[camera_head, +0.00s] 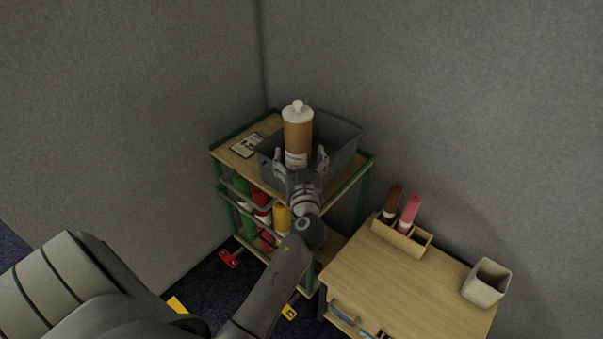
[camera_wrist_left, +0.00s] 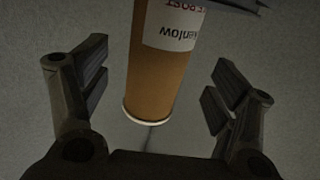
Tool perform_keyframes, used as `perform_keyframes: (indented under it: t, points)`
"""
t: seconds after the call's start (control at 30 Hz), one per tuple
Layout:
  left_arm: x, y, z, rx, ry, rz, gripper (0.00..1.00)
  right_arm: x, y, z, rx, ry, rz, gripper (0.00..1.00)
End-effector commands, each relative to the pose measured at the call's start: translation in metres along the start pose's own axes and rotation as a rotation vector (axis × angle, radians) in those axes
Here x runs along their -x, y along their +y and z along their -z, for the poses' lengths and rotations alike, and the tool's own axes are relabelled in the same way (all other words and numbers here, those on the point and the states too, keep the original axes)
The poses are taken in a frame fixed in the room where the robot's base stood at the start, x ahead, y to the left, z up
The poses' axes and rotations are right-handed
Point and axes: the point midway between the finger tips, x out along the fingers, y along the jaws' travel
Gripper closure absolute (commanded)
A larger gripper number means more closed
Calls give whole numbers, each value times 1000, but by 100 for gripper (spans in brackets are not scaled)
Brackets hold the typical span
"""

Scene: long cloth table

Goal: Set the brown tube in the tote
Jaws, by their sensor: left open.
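A brown tube (camera_head: 298,137) with a white cap and a white label stands upright at the grey tote (camera_head: 343,133), which sits on top of the shelf cart. Its lower end is hidden behind my gripper in the head view, so I cannot tell there whether it rests on the tote floor. My left gripper (camera_head: 301,164) is open, with one finger on each side of the tube. The left wrist view shows the tube (camera_wrist_left: 160,75) between the spread fingers, with gaps on both sides. My right gripper is not in view.
A green-framed cart (camera_head: 222,170) holds several coloured tubes on its lower shelves; a white card (camera_head: 246,145) lies on its top. A wooden desk (camera_head: 400,280) at the right bears a holder (camera_head: 400,236) with dark brown and pink tubes, and a square cup (camera_head: 486,284). Grey walls stand close behind.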

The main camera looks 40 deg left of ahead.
Motion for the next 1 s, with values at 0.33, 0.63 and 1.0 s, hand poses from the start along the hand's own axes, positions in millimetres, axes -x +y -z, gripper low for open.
perform_keyframes:
  t: [0.33,0.63,1.0]
  points:
    - [50,0,-2,-1,-1,0,17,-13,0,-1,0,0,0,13]
    - [55,0,0,-2,-1,-1,17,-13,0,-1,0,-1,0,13]
    - [104,48,-219,-277,-414,-293,17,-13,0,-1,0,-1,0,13]
